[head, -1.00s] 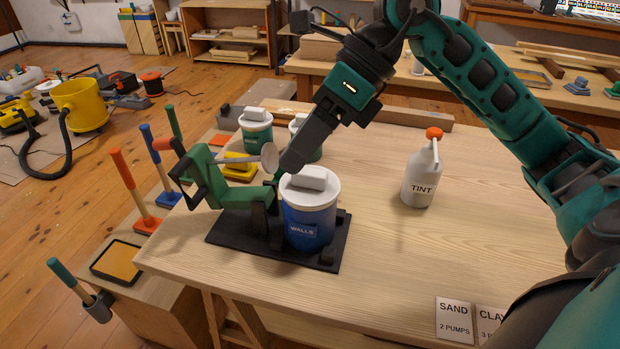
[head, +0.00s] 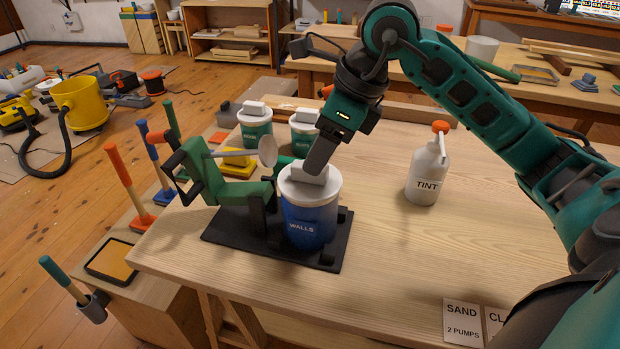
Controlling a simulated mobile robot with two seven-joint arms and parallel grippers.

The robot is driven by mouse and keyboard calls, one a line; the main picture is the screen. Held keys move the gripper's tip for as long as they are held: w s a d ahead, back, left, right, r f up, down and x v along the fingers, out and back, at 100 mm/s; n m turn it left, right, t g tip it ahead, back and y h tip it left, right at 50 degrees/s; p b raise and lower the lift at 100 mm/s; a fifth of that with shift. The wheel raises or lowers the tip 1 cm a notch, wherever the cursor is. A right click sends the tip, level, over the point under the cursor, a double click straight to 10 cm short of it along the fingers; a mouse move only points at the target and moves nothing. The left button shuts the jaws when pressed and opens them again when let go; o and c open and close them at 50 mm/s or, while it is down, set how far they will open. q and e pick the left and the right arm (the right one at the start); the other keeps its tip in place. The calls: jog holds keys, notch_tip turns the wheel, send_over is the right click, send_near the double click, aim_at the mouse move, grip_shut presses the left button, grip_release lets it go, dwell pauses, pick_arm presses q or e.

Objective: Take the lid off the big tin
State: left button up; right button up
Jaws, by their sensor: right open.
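The big tin (head: 310,220) is blue with a WALLS label and stands upright on a black base plate (head: 225,238) on the bench. Its white lid (head: 323,192) is on, with a pale block-shaped handle (head: 309,173) on top. My right gripper (head: 316,168) points down from above at the handle, its fingers over or around it. It is open; the far finger is hidden, so I cannot tell whether it touches the handle. My left gripper is not in view.
Two smaller green tins (head: 256,132) stand behind.

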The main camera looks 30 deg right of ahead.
aim_at(298, 186)
jog(key=x, duration=0.3)
jog(key=shift+w+f, duration=0.1)
jog(key=shift+w, duration=0.1)
jog(key=shift+c, duration=0.2)
grip_shut()
